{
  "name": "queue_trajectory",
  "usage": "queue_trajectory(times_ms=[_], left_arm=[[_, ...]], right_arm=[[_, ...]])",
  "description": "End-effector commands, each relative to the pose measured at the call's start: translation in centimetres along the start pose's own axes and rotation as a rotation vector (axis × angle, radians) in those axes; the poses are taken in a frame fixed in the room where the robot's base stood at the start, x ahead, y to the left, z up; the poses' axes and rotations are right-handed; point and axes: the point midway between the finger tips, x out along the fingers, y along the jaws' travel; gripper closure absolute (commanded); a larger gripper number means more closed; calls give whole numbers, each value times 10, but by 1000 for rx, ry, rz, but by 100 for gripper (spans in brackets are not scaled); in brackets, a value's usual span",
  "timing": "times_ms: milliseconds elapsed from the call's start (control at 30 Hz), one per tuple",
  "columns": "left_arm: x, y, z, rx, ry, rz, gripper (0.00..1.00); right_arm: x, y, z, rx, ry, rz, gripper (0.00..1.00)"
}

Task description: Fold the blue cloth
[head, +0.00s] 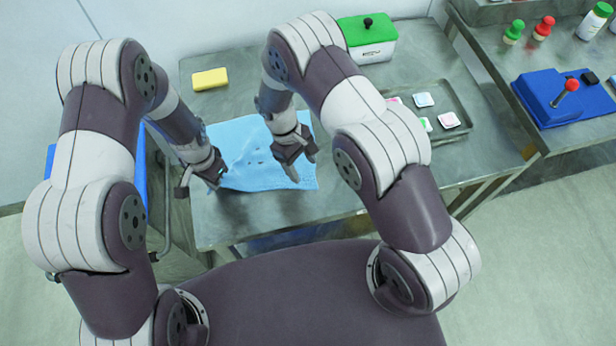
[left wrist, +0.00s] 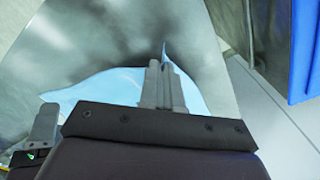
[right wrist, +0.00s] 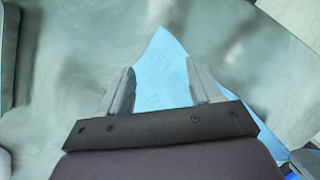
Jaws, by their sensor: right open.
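The blue cloth (head: 250,140) lies on the steel table below both grippers, with its right part flat and its near left edge at my left gripper. My left gripper (head: 217,178) is closed at that edge; in the left wrist view its fingers (left wrist: 164,85) are together, with a thin blue tip of cloth (left wrist: 165,49) showing between them. My right gripper (head: 300,165) is open above the cloth's right part. In the right wrist view a pointed cloth corner (right wrist: 163,65) lies between its spread fingers (right wrist: 160,88); contact cannot be told.
A yellow sponge (head: 210,79) lies at the table's back left. A white box with a green lid (head: 367,38) stands at the back. A grey tray (head: 461,104) with several small cards is to the right. A blue control box (head: 545,105) with a red knob is farther right.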

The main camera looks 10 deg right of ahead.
Motion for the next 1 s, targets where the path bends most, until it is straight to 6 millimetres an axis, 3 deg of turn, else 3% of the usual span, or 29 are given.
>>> queue_trajectory(times_ms=[200, 667, 1000], left_arm=[[0, 0, 0, 0, 0, 0, 100], [0, 0, 0, 0, 0, 0, 100], [0, 0, 0, 0, 0, 0, 100]], right_arm=[[24, 0, 0, 0, -1, 0, 36], [29, 0, 0, 0, -1, 0, 36], [30, 0, 1, 0, -2, -1, 92]])
